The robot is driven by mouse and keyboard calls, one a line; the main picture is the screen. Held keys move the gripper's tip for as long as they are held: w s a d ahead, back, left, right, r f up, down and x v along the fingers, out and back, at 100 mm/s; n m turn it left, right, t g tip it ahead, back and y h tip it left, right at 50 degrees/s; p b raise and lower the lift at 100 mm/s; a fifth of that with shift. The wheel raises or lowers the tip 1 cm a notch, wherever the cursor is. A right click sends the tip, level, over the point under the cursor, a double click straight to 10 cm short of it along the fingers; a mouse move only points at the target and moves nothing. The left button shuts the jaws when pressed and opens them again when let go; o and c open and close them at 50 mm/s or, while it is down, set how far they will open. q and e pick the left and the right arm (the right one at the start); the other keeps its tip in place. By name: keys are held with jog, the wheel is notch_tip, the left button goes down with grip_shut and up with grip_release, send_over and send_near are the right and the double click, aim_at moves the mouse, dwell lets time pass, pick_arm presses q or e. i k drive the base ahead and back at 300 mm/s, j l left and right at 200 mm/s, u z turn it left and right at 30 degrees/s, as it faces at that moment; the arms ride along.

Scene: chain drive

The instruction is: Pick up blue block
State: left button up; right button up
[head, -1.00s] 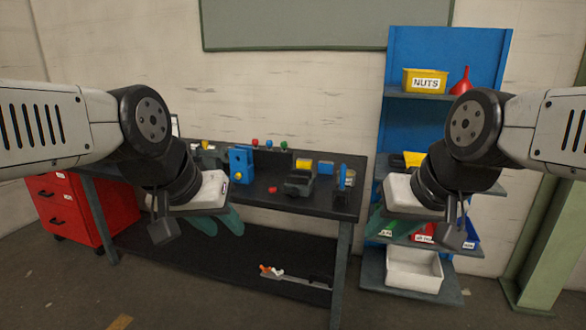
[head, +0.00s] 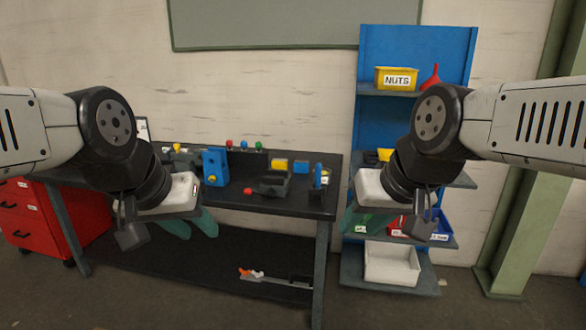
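A small blue block (head: 301,166) lies on the dark workbench top, right beside a yellow block (head: 280,163). A taller blue upright piece with a yellow round part (head: 215,167) stands further left on the bench. My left gripper (head: 200,224) hangs in front of the bench, left of and nearer than the small blue block. Its green fingers look apart and empty. My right gripper (head: 358,220) is in front of the shelf, right of the block. Its green fingers are partly hidden by its white body, and I see nothing held.
The workbench (head: 270,205) also bears a dark grey tray-like part (head: 271,184), a red piece (head: 248,191) and several coloured knobs at the back. A blue shelf (head: 420,45) with bins stands right. A red drawer cabinet (head: 35,215) stands left.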

aim_at(299, 166)
jog(key=i+j, duration=0.2)
jog(key=i, duration=0.25)
jog(key=i+j, duration=0.15)
jog(key=i, duration=0.3)
jog(key=i+j, duration=0.2)
jog(key=i, duration=0.25)
jog(key=i+j, duration=0.15)
jog(key=i, duration=0.3)
jog(key=i+j, duration=0.2)
jog(key=i, duration=0.25)
